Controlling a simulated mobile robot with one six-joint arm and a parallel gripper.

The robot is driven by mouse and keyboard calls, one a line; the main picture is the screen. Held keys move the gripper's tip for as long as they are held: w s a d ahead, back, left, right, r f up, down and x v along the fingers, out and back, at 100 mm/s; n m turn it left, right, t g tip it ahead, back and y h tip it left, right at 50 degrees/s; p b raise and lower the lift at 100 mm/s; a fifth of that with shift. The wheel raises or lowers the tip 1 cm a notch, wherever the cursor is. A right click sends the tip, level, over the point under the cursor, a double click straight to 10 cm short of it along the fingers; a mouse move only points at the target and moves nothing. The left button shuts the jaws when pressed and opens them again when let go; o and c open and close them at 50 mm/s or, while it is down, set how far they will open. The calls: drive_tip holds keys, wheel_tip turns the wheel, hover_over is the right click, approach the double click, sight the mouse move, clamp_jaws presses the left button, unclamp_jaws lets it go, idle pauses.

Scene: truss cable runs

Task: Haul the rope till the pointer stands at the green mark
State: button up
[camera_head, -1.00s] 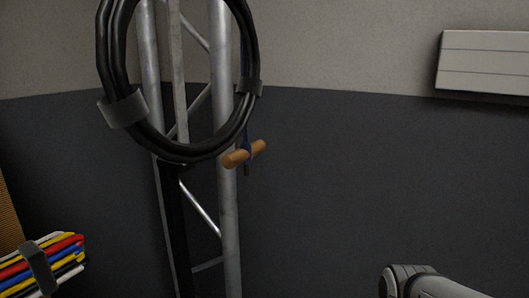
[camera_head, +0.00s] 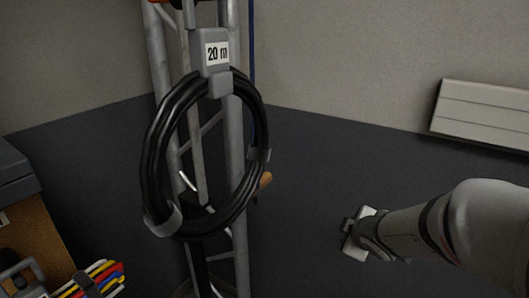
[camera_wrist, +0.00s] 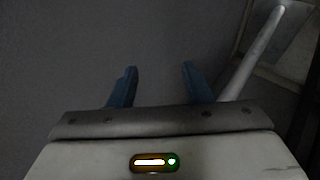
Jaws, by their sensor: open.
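The rope (camera_head: 253,45) is a thin dark blue line running down beside the truss in the head view. Its wooden handle (camera_head: 265,180) shows as a short orange-brown end, mostly hidden behind the black cable coil. My gripper (camera_head: 348,238) is right of the handle and apart from it, in front of the dark wall. In the wrist view its two blue fingers (camera_wrist: 155,85) are spread with nothing between them. I see neither the pointer nor the green mark.
A black cable coil (camera_head: 153,150) hangs on the metal truss (camera_head: 236,130) under a "20 m" tag (camera_head: 217,53). Coloured cables (camera_head: 100,275) and a brown box (camera_head: 35,235) are at lower left. A pale panel (camera_head: 482,112) is on the right wall.

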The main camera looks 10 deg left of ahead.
drive_tip(key=w+a+r+n+g+y+p, duration=0.1)
drive_tip(key=a+r+n+g+y+p, duration=0.1)
drive_tip(key=a+r+n+y+p, duration=0.8)
drive_tip(key=s+a+r+n+g+y+p, duration=0.4)
drive_tip(key=s+a+r+n+g+p, duration=0.2)
drive_tip(key=s+a+n+g, duration=0.4)
drive_tip(key=a, duration=0.1)
drive_tip(key=a+f+t, duration=0.1)
drive_tip(key=a, duration=0.1)
drive_tip(key=w+a+n+t+p, duration=0.1)
drive_tip(key=a, duration=0.1)
drive_tip(key=shift+a+f, duration=0.15)
drive_tip(key=shift+f, duration=0.2)
drive_tip(key=shift+a+f, duration=0.15)
drive_tip(key=shift+a, duration=0.25)
drive_tip(key=shift+c, duration=0.3)
clamp_jaws()
